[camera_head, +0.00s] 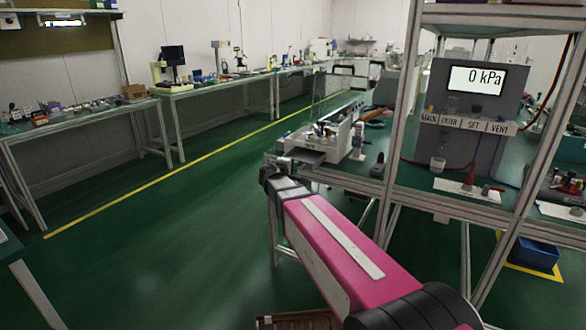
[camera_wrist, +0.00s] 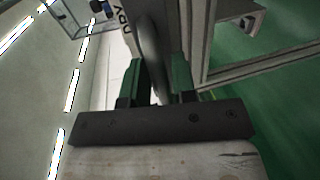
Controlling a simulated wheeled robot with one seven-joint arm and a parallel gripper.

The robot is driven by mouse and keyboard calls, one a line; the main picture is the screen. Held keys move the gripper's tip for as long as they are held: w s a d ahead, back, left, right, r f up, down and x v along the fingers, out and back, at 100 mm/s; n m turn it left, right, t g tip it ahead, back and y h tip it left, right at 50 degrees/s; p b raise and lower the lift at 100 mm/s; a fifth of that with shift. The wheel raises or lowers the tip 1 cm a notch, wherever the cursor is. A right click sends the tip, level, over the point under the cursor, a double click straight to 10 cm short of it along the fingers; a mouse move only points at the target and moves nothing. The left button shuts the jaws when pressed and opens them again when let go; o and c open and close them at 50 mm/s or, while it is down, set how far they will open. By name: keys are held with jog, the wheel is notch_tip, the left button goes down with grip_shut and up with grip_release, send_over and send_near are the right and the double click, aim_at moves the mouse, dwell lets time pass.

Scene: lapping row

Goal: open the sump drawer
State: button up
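A white unit (camera_head: 328,138) stands on the bench corner in the head view, with small items on top. A grey drawer-like part (camera_head: 302,156) juts from its near left end; I cannot tell if this is the sump drawer or how far it is out. My gripper (camera_head: 282,162) is at this end, its fingers too small to make out there. In the wrist view my green fingers (camera_wrist: 162,85) stand on either side of a dark curved bar (camera_wrist: 150,45), which looks like a handle. Whether both fingers touch it is unclear. A label reading "DRY" (camera_wrist: 128,38) shows beside it.
A panel reading "0 kPa" (camera_head: 477,80) stands right of the unit, behind a bench post (camera_head: 401,100). A blue bin (camera_head: 535,254) is on the floor at right. Benches (camera_head: 90,115) line the left wall. The green floor (camera_head: 170,235) left of my arm is clear.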

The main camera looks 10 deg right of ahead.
jog(key=v, duration=1)
jog(key=shift+s, duration=0.2)
jog(key=s+d+f+m+g+y, duration=0.2)
jog(key=s+d+f+m+g, duration=0.4)
jog(key=d+f, duration=0.55)
jog(key=s+d+f+m+g+y, duration=0.1)
jog(key=s+f+m+g+y, duration=0.3)
jog(key=s+f, duration=0.8)
jog(key=shift+s+d+f+m+g+y, duration=0.25)
jog(key=shift+m+g+y, duration=0.15)
jog(key=shift+g+y, duration=1.05)
